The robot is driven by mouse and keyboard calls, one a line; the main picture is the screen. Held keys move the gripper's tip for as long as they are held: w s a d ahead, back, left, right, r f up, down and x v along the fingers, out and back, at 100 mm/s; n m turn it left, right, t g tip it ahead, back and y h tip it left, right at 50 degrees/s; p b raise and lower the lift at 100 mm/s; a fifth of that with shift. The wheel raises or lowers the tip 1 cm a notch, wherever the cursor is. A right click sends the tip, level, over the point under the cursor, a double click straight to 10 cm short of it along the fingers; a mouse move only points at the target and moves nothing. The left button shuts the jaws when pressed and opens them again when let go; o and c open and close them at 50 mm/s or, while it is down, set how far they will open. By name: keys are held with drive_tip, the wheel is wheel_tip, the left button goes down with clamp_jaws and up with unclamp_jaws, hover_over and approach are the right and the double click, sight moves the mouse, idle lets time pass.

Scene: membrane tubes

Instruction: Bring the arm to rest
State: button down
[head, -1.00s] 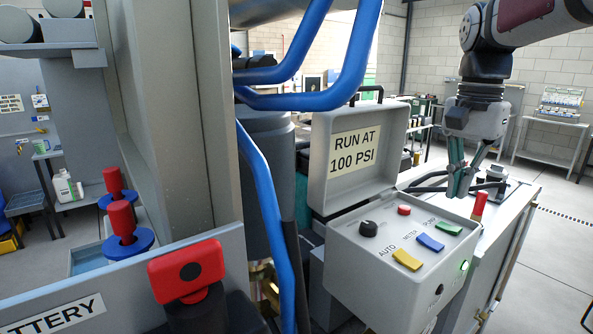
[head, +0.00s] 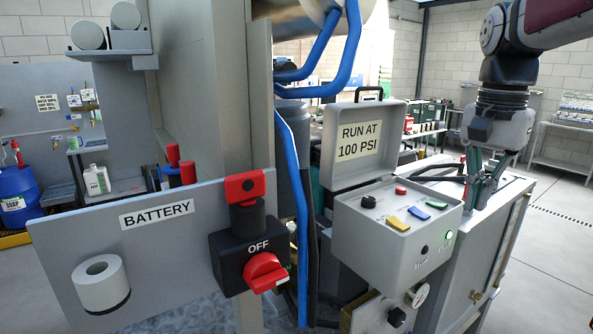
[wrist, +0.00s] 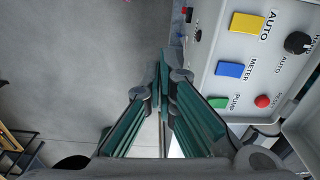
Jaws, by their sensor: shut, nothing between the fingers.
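My gripper (head: 474,203) is at the right in the head view, pointing down beside the right side of the control box (head: 386,252). It is shut and empty, with its green finger pads together. In the wrist view my gripper (wrist: 163,62) reaches up the middle of the picture. The box's panel with a yellow switch (wrist: 247,24), a blue switch (wrist: 229,69), a green switch (wrist: 217,103) and a red button (wrist: 262,101) is to its right. I cannot tell whether the fingers touch the box.
A panel marked BATTERY (head: 157,214) with a red switch (head: 265,271) set by OFF stands at the front left. Blue pipes (head: 349,60) rise in the middle. The raised lid (head: 362,143) reads RUN AT 100 PSI. Open floor (head: 545,270) lies at the right.

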drive_tip(key=s+a+f+n+t+b, duration=0.1)
drive_tip(key=s+a+f+n+t, duration=0.1)
drive_tip(key=s+a+f+n, duration=0.2)
drive_tip(key=s+a+f+n+t, duration=0.3)
drive_tip(key=s+a+f+n, duration=0.2)
drive_tip(key=s, duration=0.6)
drive_tip(key=shift+s+a+n+b, duration=0.25)
drive_tip(key=shift+a+n+b, duration=0.15)
drive_tip(key=shift+a+n, duration=0.25)
drive_tip(key=shift+d+r, duration=0.1)
idle(0.6)
